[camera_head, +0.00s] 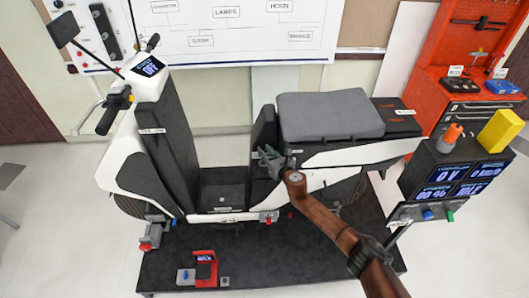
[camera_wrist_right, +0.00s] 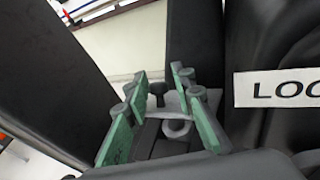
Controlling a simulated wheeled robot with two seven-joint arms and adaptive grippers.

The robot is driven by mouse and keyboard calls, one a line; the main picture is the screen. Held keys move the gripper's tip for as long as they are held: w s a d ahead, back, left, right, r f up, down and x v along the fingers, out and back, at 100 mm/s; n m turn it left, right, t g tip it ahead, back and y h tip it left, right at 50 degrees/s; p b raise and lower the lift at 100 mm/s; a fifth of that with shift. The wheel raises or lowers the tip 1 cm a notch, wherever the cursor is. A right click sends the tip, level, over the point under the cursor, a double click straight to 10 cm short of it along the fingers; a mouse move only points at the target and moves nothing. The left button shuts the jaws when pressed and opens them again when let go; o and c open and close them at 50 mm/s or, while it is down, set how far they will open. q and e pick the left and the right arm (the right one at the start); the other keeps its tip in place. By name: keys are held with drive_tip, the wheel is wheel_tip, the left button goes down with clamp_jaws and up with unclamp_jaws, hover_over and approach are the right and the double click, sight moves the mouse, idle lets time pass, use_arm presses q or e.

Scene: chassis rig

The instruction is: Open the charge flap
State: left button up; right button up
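A white and black scooter (camera_head: 353,159) stands on a dark platform. My right gripper (camera_head: 269,160) is at the scooter's middle, beside the black upright under the front of the grey seat (camera_head: 330,115). In the right wrist view its green-padded fingers (camera_wrist_right: 159,77) are apart, and I see nothing clearly held between them. A white label (camera_wrist_right: 280,87) reading "LOC", cut off by the picture edge, is on a dark panel right of the fingers. I cannot make out a charge flap for certain in either view. My left gripper is not in view.
The dark platform (camera_head: 264,270) carries a small red device (camera_head: 205,268) at its front. A display stand (camera_head: 452,187) with blue readouts is to the right. A red tool cabinet (camera_head: 465,115) stands behind it. The scooter's handlebar and mirror (camera_head: 63,30) rise at left.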

drive_tip(key=shift+o, duration=1)
drive_tip(key=shift+a+f, duration=0.1)
drive_tip(key=shift+f, duration=0.05)
